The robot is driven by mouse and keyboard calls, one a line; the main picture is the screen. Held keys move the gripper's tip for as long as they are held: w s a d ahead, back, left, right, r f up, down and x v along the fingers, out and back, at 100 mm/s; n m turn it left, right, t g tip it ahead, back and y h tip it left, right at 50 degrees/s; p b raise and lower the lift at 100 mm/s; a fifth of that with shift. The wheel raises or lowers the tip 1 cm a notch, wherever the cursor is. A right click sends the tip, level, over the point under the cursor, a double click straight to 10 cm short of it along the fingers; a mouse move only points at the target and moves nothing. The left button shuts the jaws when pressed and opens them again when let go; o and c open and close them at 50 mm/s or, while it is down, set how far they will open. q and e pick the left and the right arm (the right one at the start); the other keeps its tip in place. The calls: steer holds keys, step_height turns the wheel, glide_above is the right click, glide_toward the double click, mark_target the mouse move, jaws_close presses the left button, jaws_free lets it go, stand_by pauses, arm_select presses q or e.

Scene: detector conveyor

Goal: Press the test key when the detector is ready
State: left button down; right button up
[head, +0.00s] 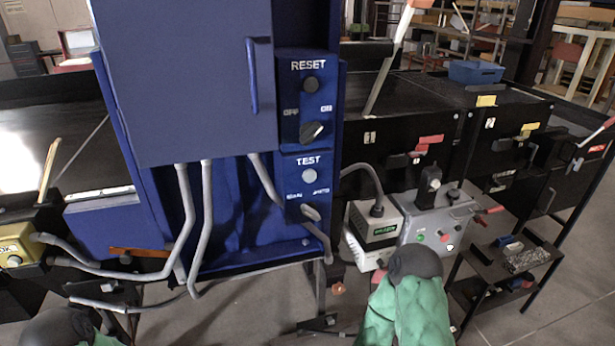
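The blue detector cabinet (185,80) stands in the centre left, with a control panel (290,110) on its right side. The test key (309,176) is a pale round button under the word TEST. Above it are a dark reset button (311,84) and an OFF/ON rotary knob (312,131), its pale mark slanting toward the upper right. Below the key is a selector (310,212) with small lettering, partly unclear. No lit ready lamp is evident. Parts of my arms show at the bottom edge, well below the key; neither gripper's fingers can be seen.
Grey conduits (205,225) run down the cabinet front. A grey control box (440,225) with coloured buttons and a pale green-labelled box (376,228) stand to the right. Black conveyors (430,100) extend behind. A small black shelf (512,262) stands at the lower right.

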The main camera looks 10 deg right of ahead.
jaws_close()
stand_by(1.4)
